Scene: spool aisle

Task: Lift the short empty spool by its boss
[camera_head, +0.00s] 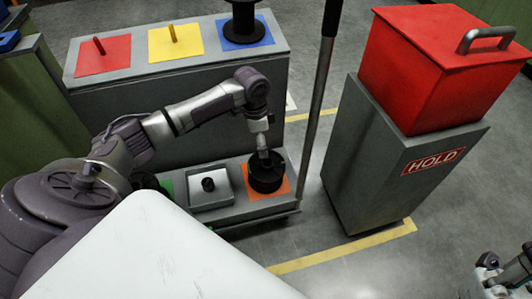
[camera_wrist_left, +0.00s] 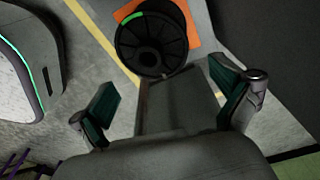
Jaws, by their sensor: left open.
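A short black spool (camera_head: 265,178) sits on an orange square (camera_head: 284,189) at the right end of the low grey shelf. In the left wrist view the spool (camera_wrist_left: 150,42) shows a spoked round flange with a green mark on its rim and a dark round centre. My left gripper (camera_head: 263,154) is at the spool's top in the head view, partly covering it; I cannot tell whether it touches. In the wrist view its two fingers (camera_wrist_left: 168,97) stand wide apart and the spool lies beyond them, up and left of the middle. My right gripper (camera_head: 503,272) is partly in view at bottom right.
A grey block with a black knob (camera_head: 208,186) is left of the spool. Behind, a higher grey bench (camera_head: 190,80) has red, yellow and blue squares; a tall black spool (camera_head: 243,22) stands on blue. A dark pole (camera_head: 318,90) and a red box (camera_head: 425,75) on a HOLD pedestal stand right.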

